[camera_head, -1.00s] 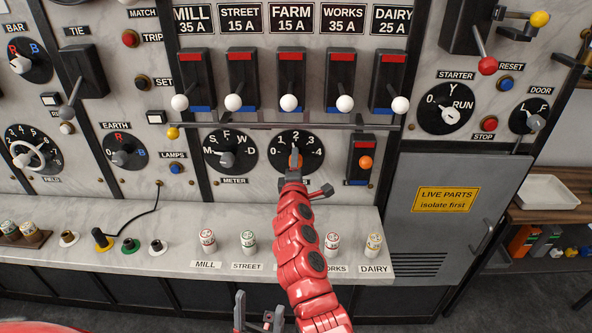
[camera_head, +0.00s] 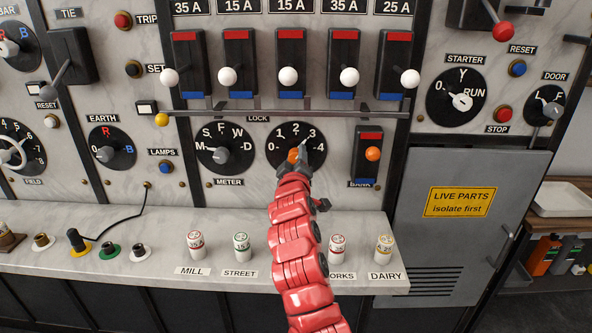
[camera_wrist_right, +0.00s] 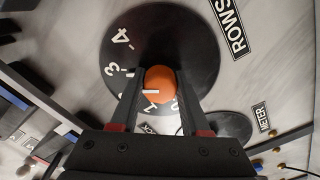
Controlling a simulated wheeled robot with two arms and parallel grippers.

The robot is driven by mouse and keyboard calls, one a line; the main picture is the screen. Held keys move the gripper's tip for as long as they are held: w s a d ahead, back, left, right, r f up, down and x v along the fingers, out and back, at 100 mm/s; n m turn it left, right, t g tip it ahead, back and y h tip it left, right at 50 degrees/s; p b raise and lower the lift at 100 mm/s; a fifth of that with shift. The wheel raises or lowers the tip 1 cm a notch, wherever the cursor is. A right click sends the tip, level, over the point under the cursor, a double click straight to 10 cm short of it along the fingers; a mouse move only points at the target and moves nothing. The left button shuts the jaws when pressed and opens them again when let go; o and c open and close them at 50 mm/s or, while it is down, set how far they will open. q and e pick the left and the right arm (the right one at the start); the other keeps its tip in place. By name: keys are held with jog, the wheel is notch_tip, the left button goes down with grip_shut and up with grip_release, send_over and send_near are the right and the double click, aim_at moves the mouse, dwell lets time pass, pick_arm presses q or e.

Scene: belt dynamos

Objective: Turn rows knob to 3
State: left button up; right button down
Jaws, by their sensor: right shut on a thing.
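The rows knob is a round black dial (camera_head: 322,148) marked 0 to 4, with an orange grip (camera_head: 294,155) at its middle. My right gripper (camera_head: 300,158) is shut on the orange grip and hides part of it and the dial's lower part. In the right wrist view, the orange knob (camera_wrist_right: 160,82) sits between the two dark fingers (camera_wrist_right: 160,98). Its white pointer line lies toward the left; the fingers cover part of the scale, so the exact number is hard to read. My left gripper is not in view.
The meter dial (camera_head: 224,166) is left of the rows dial, and a black switch with an orange knob (camera_head: 373,154) is right. A rail (camera_head: 280,115) and lever switches are above. Below, a ledge (camera_head: 140,225) holds several fuses.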

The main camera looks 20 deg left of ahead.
jog(key=shift+f+m+b, duration=0.2)
jog(key=shift+m+b, duration=0.3)
jog(key=shift+c, duration=1.9)
grip_release()
jog(key=shift+r, duration=0.1)
jog(key=shift+s+d, duration=0.1)
